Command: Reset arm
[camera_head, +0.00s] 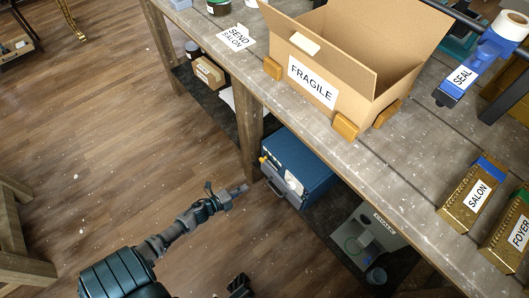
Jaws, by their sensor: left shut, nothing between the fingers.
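My left arm comes in from the bottom left, and its gripper (236,191) is over the wooden floor in front of the workbench. The left gripper is shut and empty, apart from the bench and everything on it. A dark piece that looks like part of my right gripper (240,286) shows at the bottom edge. It is mostly cut off, so its fingers cannot be made out.
The workbench (330,150) holds an open cardboard box (345,70) labelled FRAGILE, a SEND SALON card (235,37), a blue SEAL tape dispenser (480,65), and SALON (472,195) and FOYER (512,240) boxes. A blue toolbox (297,165) sits below.

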